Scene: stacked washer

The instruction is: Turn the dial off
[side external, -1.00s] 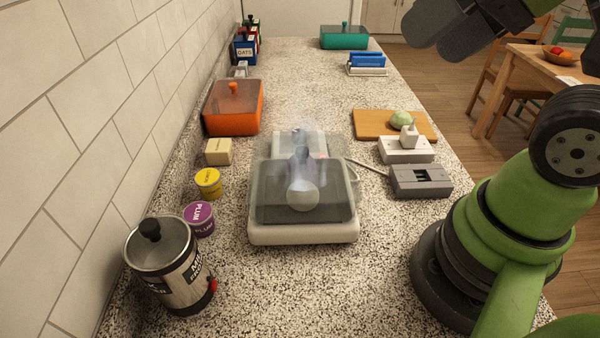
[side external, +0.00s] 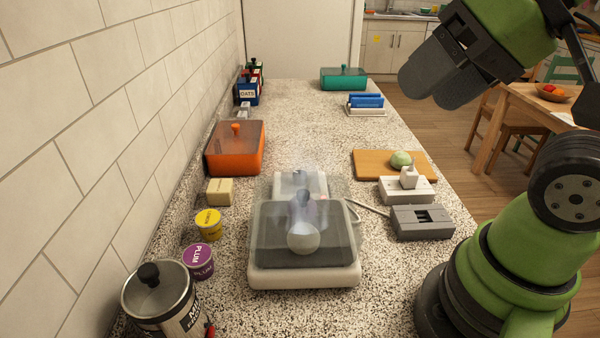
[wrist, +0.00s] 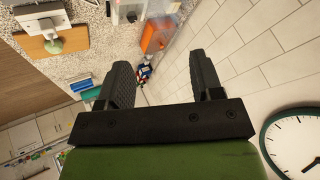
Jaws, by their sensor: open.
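No clearly marked dial can be made out. A white appliance with a dark top (side external: 270,245) stands in the middle of the counter under a see-through cover. A pale round ball or knob (side external: 303,238) shows at its front, with a bluish, smoky shape behind it; whether this is the dial I cannot tell. My gripper (side external: 428,82) is raised at the upper right of the side view, open and well apart from the appliance. In the wrist view my gripper (wrist: 160,60) has spread fingers with nothing between them.
A metal canister (side external: 160,297), purple tub (side external: 198,261), yellow tub (side external: 209,224) and orange box (side external: 235,148) line the wall side. A grey block (side external: 422,222), white block (side external: 405,190) and wooden board (side external: 372,165) stand right of the appliance. The far-middle counter is clear.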

